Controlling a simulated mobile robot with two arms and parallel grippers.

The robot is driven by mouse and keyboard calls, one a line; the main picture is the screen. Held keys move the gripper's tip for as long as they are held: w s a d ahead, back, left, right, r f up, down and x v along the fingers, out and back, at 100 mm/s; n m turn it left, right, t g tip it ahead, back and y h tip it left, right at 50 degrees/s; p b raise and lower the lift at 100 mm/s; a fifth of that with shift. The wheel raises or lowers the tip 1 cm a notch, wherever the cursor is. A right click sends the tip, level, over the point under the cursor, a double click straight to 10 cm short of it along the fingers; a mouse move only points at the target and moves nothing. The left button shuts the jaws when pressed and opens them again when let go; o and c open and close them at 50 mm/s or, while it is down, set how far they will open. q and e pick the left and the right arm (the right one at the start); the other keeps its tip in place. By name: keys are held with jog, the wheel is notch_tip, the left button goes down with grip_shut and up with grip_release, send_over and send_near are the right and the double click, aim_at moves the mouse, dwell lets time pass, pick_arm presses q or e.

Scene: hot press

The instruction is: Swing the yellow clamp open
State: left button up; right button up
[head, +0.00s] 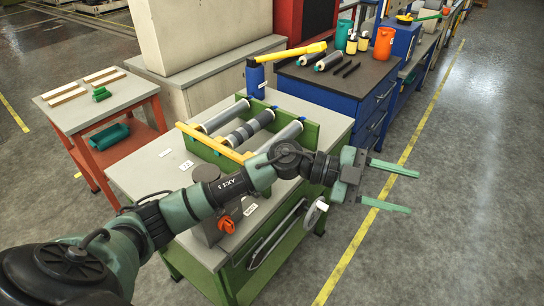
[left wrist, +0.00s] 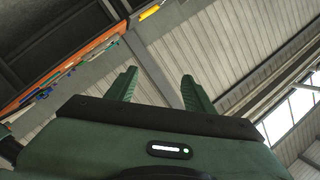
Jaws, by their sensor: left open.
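A yellow bar (head: 215,142) runs along the near-left side of a green rack (head: 308,135) of grey rollers on the green workbench. A yellow lever (head: 290,53) sits on a blue post (head: 255,78) behind the rack, angled up to the right. I cannot tell for sure which of the two is the clamp. My left gripper (head: 414,191) is open and empty, over the floor right of the bench, well apart from both. In the left wrist view its two fingers (left wrist: 160,90) are spread with nothing between them. My right gripper is not in view.
My left arm crosses above the bench, hiding part of its top. An orange knob (head: 228,225) is on the near side. A blue cabinet (head: 365,95) with rollers and bottles stands behind, a small table (head: 125,90) at left. Floor at right is clear.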

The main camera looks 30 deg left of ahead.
pick_arm(q)
jog(key=a+f+g+y, duration=0.2)
jog(key=a+f+y, duration=0.1)
jog(key=a+y, duration=0.3)
jog(key=a+f+g+y, duration=0.1)
jog(key=a+f+y, duration=0.25)
jog(key=a, duration=0.55)
jog(key=a+r+n+y, duration=0.1)
jog(key=a+y, duration=0.1)
jog(key=a, duration=0.3)
jog(key=a+r+n+y, duration=0.1)
jog(key=a+n+y, duration=0.1)
jog(key=a, duration=0.4)
jog(key=a+r+n+g+y, duration=0.1)
jog(key=a+r+y, duration=0.1)
jog(key=a, duration=0.3)
jog(key=shift+w+a+n+y, duration=0.15)
jog(key=shift+n+y, duration=0.15)
jog(key=shift+y, duration=0.35)
jog(key=shift+a+f+p, duration=0.15)
jog(key=shift+a+p, duration=0.1)
jog(key=shift+p, duration=0.1)
notch_tip(320, 180, down, 6)
jog(key=shift+d+p, duration=0.1)
jog(key=shift+p, duration=0.6)
jog(key=shift+f, duration=0.65)
grip_shut()
jog(key=shift+d, duration=0.1)
